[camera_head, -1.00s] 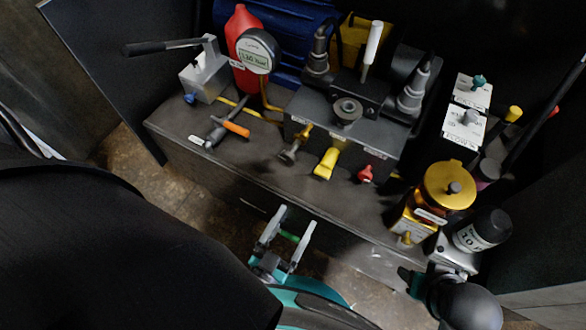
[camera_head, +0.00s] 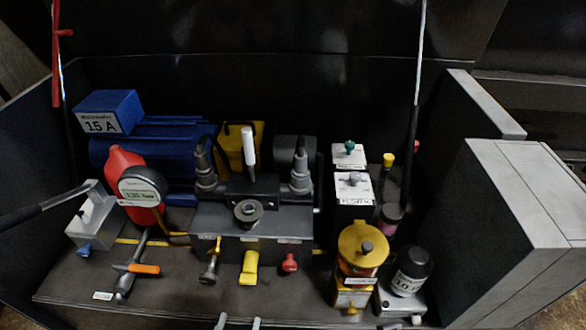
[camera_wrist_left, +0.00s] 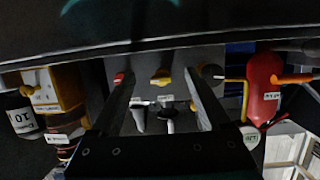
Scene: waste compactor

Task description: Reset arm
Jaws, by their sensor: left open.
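My left gripper (camera_head: 239,322) shows only as two pale fingertips at the bottom edge of the head view. The fingers are apart and nothing is seen between them. In the left wrist view my left gripper (camera_wrist_left: 160,82) has two dark fingers spread wide. The compactor's hydraulic block (camera_head: 260,222) stands beyond the fingertips in the head view, with a yellow handle (camera_head: 250,266) and a red knob (camera_head: 289,263) on its front. The fingers appear apart from these parts. My right gripper is not seen.
A gold-topped filter (camera_head: 362,245) and a black-capped unit (camera_head: 411,266) are at the right. A grey cabinet panel (camera_head: 490,220) bounds the right side.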

